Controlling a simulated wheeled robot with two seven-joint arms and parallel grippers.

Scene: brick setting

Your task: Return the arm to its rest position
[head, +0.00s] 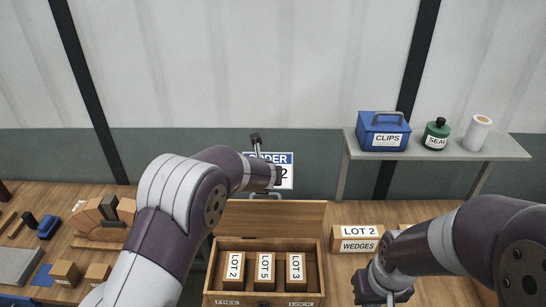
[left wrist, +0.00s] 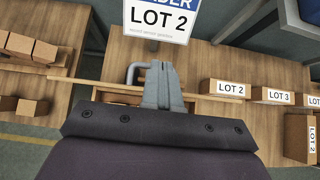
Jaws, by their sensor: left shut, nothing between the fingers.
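My left arm (head: 165,220) reaches up and across the middle of the head view, its end in front of the order sign (head: 285,158). In the left wrist view my left gripper (left wrist: 163,70) is shut and empty, just below the sign (left wrist: 160,18), which reads LOT 2. A grey bent bar (left wrist: 135,72) shows close beside the fingers; I cannot tell if they touch. My right gripper (head: 383,290) hangs at the bottom right of the head view, its fingertips partly cut off, so its opening is unclear.
An open wooden chest (head: 265,299) holds blocks labelled LOT 2, LOT 5 and LOT 3, its lid (head: 275,216) raised. A LOT 2 wedges box (head: 357,240) stands right of it. Wooden pieces (head: 100,215) lie left. A shelf (head: 450,151) bears a blue clips box (head: 384,130).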

